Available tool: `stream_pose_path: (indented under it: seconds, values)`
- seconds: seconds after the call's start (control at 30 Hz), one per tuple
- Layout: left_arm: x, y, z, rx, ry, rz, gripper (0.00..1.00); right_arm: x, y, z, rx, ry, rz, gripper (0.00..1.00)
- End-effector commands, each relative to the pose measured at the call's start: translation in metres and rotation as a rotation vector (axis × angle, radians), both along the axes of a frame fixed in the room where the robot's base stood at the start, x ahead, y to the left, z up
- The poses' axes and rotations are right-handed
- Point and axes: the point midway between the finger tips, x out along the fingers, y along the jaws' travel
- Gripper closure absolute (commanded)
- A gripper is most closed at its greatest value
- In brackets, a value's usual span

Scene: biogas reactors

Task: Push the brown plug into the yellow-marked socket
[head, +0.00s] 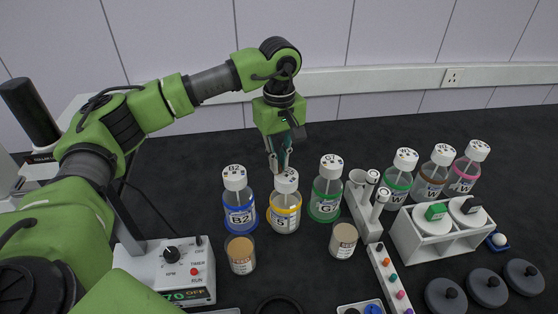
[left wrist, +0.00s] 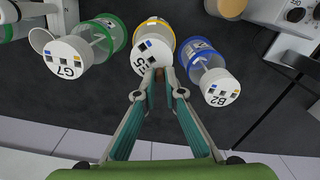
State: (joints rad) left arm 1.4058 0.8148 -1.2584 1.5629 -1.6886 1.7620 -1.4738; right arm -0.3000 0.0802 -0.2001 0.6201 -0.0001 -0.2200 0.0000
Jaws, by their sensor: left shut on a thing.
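My left gripper (head: 279,166) points down with its fingertips at the white cap of the yellow-banded bottle (head: 285,220). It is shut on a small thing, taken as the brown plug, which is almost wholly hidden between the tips. In the left wrist view the gripper's tips (left wrist: 157,72) meet at the near edge of that bottle's cap (left wrist: 150,54), which bears small coloured square marks. The exact yellow-marked socket is hard to make out, and I cannot tell whether the plug is in it. My right gripper is not in view.
A blue-banded bottle (head: 238,205) and a green-banded bottle (head: 327,190) stand close on either side. Jars, a white rack (head: 405,245), a strip of coloured pegs (head: 394,278) and a control box (head: 170,272) stand nearby. The bench behind the bottles is clear.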

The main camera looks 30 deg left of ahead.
Motion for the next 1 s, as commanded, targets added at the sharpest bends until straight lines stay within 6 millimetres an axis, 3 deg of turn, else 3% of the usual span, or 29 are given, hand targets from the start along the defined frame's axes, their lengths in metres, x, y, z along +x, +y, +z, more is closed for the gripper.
stream_pose_path:
  seconds: [0.07,0.1,0.13,0.57,0.67,1.0]
  values:
    - [-0.001,0.0,-0.001,0.001,0.003,0.0,0.98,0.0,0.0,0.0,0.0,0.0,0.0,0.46]
    - [-0.001,0.0,-0.001,0.001,0.003,0.0,0.8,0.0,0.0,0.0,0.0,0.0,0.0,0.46]
    - [-0.001,0.0,-0.001,0.001,0.003,0.0,0.72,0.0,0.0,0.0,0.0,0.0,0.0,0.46]
    - [0.0,0.0,0.005,0.0,0.0,0.0,0.71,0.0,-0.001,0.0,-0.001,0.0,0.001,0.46]
    - [0.001,-0.001,0.018,-0.001,-0.002,0.0,0.71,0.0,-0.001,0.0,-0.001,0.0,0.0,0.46]
    - [0.001,-0.001,0.089,-0.001,-0.002,-0.001,0.71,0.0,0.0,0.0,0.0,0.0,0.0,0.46]
